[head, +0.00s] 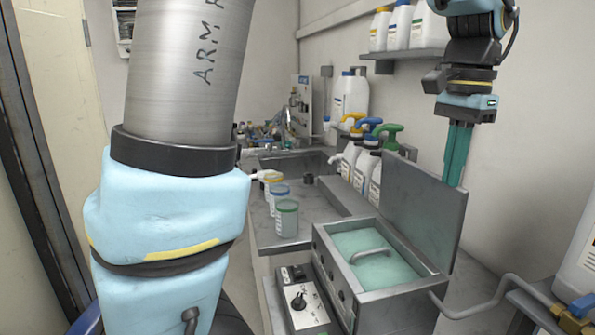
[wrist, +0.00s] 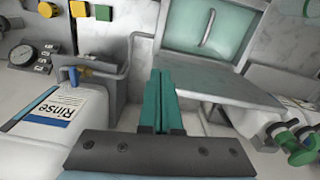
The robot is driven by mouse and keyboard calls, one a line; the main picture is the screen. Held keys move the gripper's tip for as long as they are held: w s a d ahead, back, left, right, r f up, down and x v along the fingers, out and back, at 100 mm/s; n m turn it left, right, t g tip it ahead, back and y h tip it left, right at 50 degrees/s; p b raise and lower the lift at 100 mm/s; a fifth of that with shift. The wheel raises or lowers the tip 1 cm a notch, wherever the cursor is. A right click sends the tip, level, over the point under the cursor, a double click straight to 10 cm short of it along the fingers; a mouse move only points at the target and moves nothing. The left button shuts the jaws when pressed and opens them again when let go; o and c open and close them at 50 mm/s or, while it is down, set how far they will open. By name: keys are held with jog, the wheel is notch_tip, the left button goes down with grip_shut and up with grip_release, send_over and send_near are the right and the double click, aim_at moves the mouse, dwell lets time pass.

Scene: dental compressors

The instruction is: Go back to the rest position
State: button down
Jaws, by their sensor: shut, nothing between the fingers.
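My gripper (head: 458,155) hangs at the upper right of the head view, pointing down, with its green fingers together and nothing between them. The fingers also show in the wrist view (wrist: 162,100), side by side and touching. They are above and behind the raised grey lid of a metal bath (head: 390,283). The lid (head: 422,205) stands open and partly hides the fingertips. A curved handle (head: 370,252) lies across the pale green inside of the bath. My arm fills the left of the head view.
Several jars (head: 287,218) stand on the counter left of the bath, with pump bottles (head: 365,170) behind. A shelf (head: 400,54) with white bottles is on the wall.

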jog(key=w+a+f+n, duration=0.4)
jog(key=w+a+f, duration=0.2)
jog(key=a, duration=0.3)
jog(key=a+f+n, duration=0.4)
jog(key=a+f, duration=0.2)
jog(key=a, duration=0.5)
jog(key=s+a+f+n+t, duration=0.1)
jog(key=a+f+n, duration=0.3)
jog(key=a, duration=0.7)
jog(key=shift+s+a+f+n+t, duration=0.15)
jog(key=shift+a+f+n+t, duration=0.2)
jog(key=shift+f, duration=0.6)
